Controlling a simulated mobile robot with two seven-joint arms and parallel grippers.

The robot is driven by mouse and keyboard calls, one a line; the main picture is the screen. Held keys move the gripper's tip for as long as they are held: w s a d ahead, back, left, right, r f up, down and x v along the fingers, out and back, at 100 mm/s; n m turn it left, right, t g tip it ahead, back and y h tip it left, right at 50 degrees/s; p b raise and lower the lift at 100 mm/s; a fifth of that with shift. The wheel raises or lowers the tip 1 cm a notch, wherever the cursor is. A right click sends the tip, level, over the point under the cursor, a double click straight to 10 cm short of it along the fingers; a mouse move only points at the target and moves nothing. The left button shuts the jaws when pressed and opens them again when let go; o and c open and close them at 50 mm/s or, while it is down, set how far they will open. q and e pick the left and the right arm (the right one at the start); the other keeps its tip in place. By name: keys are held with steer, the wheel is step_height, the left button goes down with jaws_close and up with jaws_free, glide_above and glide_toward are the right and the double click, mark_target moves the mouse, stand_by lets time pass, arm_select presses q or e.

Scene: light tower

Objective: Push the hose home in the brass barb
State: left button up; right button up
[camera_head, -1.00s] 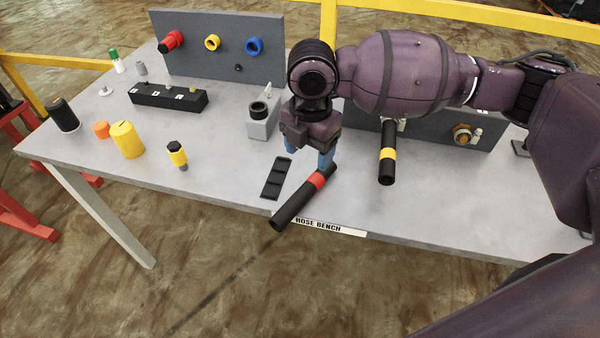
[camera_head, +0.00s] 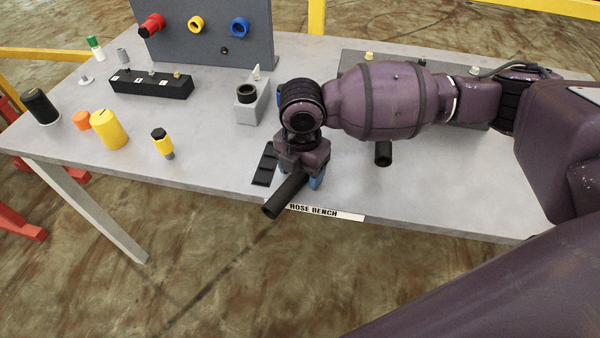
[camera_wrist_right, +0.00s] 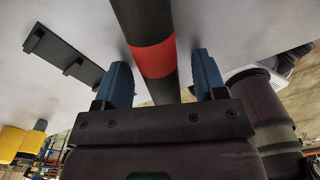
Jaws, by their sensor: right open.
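A black hose (camera_head: 284,196) with a red band lies at the bench's front edge, its near end overhanging. My right gripper (camera_head: 315,182) is down over it. In the right wrist view the open blue fingers (camera_wrist_right: 162,80) stand either side of the hose (camera_wrist_right: 145,18) and its red band (camera_wrist_right: 153,58), with gaps at both sides. The head view hides the band under the gripper. A second black hose (camera_head: 383,153) shows only its end below my arm. The brass barb on the right panel's face is hidden behind my arm. My left gripper is out of view.
A black slotted strip (camera_head: 264,165) lies just left of my right gripper. A grey block with a black ring (camera_head: 247,91) stands behind it. The back panel (camera_head: 180,38) carries red, yellow and blue fittings. Yellow and black pieces stand at left. The bench's front right is clear.

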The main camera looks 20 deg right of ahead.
steer(key=shift+f, duration=0.1)
steer(key=shift+c, duration=0.2)
steer(key=c, duration=1.1)
